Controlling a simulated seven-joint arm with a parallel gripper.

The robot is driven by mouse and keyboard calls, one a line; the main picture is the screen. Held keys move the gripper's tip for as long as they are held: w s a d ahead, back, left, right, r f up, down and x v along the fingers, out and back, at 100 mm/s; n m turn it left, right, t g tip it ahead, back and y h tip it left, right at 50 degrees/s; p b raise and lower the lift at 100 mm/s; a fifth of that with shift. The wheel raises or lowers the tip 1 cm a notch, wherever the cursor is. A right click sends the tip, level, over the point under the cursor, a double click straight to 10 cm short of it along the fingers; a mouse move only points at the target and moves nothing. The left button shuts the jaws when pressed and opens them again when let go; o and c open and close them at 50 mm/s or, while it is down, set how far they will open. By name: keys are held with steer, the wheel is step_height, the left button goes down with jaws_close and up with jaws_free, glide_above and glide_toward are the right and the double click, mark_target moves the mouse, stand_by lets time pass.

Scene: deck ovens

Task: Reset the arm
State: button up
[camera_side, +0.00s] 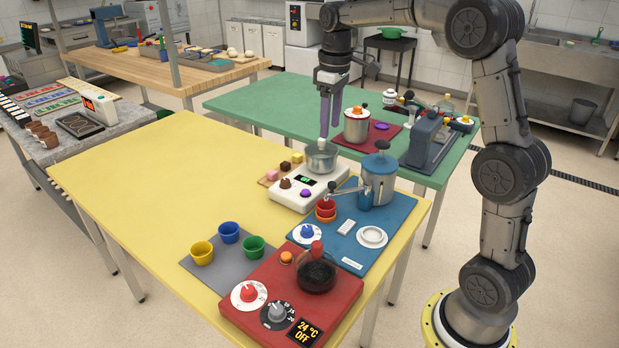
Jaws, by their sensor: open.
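My gripper (331,115) points down over the work tables, near where the yellow table meets the green one. Its two long purple-grey fingers are spread apart and look empty.
The green table (250,105) stands behind. The yellow table's left half is bare.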

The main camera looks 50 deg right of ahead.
steer(key=s+a+r+n+t, duration=0.1)
steer(key=s+a+r, duration=0.3)
steer(key=s+a, duration=0.15)
steer(key=s+a+r+t, duration=0.2)
steer(key=s+a+r, duration=0.1)
steer(key=s+a, duration=0.3)
steer(key=s+a+f+m+t, duration=0.1)
steer(key=s+a+f+m, duration=0.1)
steer(key=s+f, duration=0.7)
steer(key=s+a, duration=0.1)
steer(key=s, duration=0.3)
steer(key=shift+s+f+m+t, duration=0.15)
steer(key=shift+f+m+t, duration=0.15)
steer(key=shift+t, duration=0.1)
